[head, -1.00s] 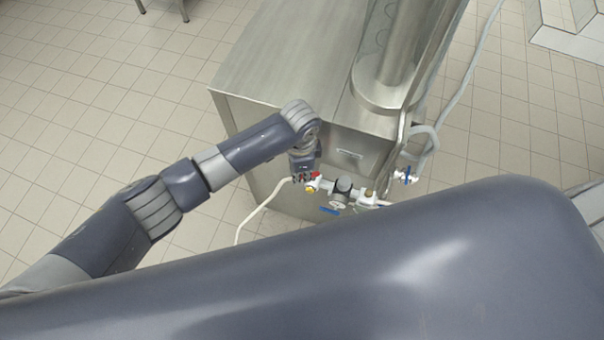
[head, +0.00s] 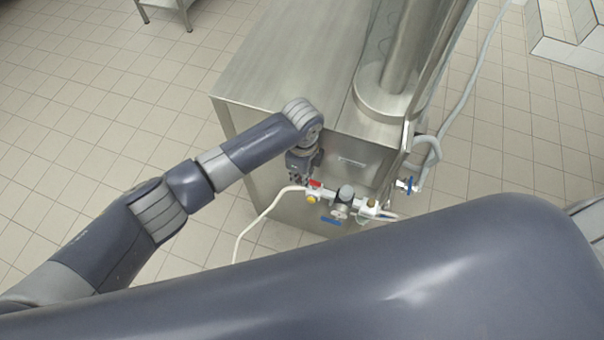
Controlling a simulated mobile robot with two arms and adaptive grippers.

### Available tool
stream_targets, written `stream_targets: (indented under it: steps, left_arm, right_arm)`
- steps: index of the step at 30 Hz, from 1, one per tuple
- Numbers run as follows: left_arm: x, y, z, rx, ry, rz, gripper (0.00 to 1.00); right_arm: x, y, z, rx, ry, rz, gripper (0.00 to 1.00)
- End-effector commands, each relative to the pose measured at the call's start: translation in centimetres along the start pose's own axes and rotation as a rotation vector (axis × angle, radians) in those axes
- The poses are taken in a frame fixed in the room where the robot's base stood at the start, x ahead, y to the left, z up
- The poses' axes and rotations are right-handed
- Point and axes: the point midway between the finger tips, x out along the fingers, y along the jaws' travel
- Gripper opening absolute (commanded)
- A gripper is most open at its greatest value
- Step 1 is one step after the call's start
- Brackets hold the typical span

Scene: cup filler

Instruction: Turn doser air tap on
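A row of air fittings is mounted on the front of the steel machine. At its left end is a tap with a red handle (head: 315,183), with a yellow part (head: 311,199) just below it. A blue handle (head: 330,220) hangs below the grey regulator (head: 346,193), and another blue-handled tap (head: 408,186) is at the right. Which one is the doser air tap is not marked. My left gripper (head: 299,181) points down just left of the red handle, very close to it; contact and finger opening are too small to tell. My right gripper is out of view.
The steel machine (head: 270,75) with its column (head: 400,60) stands behind the fittings. A white hose (head: 262,215) runs down from the left end, and a grey hose (head: 470,75) runs at the right. A large dark part of my body hides the foreground. Tiled floor is open at left.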

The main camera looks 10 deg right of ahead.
Motion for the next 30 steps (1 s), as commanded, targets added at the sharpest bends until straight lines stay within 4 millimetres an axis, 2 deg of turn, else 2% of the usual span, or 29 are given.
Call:
stream_targets:
  steps: [11, 12, 14, 25, 30]
  left_arm:
    - [-0.2, -0.2, 0.1, 0.008, -0.002, -0.006, 0.0]
    - [-0.2, -0.2, 0.1, 0.008, -0.002, -0.006, 0.22]
    - [-0.2, -0.2, 0.1, 0.008, -0.002, -0.006, 0.33]
    - [-0.4, -0.1, 0.0, 0.006, 0.0, -0.004, 0.33]
    - [-2.5, -0.2, 0.0, 0.007, 0.0, -0.006, 0.33]
  right_arm:
    - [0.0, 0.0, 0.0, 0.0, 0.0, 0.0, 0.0]
    - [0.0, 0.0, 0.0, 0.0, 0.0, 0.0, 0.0]
    - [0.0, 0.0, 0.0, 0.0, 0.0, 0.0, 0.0]
    - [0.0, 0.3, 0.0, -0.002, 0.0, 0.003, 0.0]
    - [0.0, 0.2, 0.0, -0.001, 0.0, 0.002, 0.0]
